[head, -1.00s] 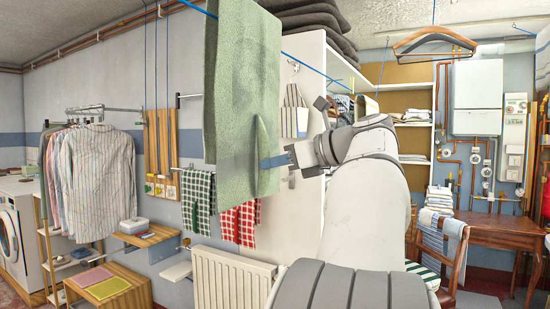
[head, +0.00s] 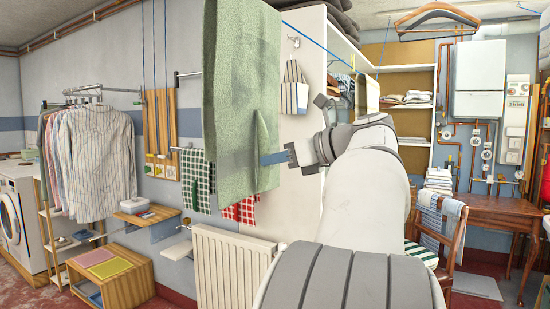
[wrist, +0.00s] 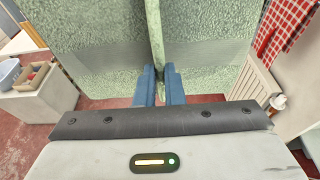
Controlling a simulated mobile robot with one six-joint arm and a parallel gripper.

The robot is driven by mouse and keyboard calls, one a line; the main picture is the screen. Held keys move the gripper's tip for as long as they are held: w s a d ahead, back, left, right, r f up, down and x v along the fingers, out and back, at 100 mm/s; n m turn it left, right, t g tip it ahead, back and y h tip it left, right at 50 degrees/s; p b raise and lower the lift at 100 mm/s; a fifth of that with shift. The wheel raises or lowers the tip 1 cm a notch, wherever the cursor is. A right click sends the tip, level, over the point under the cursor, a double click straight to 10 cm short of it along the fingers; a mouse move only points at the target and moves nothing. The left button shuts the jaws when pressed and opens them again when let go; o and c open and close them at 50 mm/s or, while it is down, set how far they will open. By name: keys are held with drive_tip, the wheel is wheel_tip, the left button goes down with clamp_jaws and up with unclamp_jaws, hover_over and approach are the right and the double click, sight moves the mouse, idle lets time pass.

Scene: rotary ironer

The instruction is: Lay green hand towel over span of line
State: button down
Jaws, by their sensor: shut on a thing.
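The green hand towel (head: 240,90) hangs tall in the middle of the head view, its top cut off by the frame edge. My gripper (head: 274,158) is shut on a pinched fold low on the towel's right side. In the wrist view my gripper (wrist: 160,75) has its two blue fingers closed around a vertical fold of the towel (wrist: 100,60). The blue line (head: 320,42) shows to the right of the towel and slopes down to the right. Behind the towel it is hidden, and I cannot tell whether the towel rests on it.
A white radiator (head: 232,265) and checked towels on a wall rail (head: 190,150) stand behind. A hanger (head: 436,18) hangs at the upper right. A chair (head: 440,240) and wooden desk (head: 490,210) stand at the right. A rack of shirts (head: 100,155) is at the left.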

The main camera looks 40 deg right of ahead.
drive_tip(key=shift+f, duration=0.35)
idle(0.3)
drive_tip(key=c, duration=1.5)
unclamp_jaws()
drive_tip(key=shift+o, duration=0.2)
drive_tip(key=p+v, duration=0.1)
drive_tip(key=v, duration=0.6)
drive_tip(key=shift+s+d, duration=0.2)
drive_tip(key=shift+s, duration=0.15)
drive_tip(key=shift+s, duration=0.1)
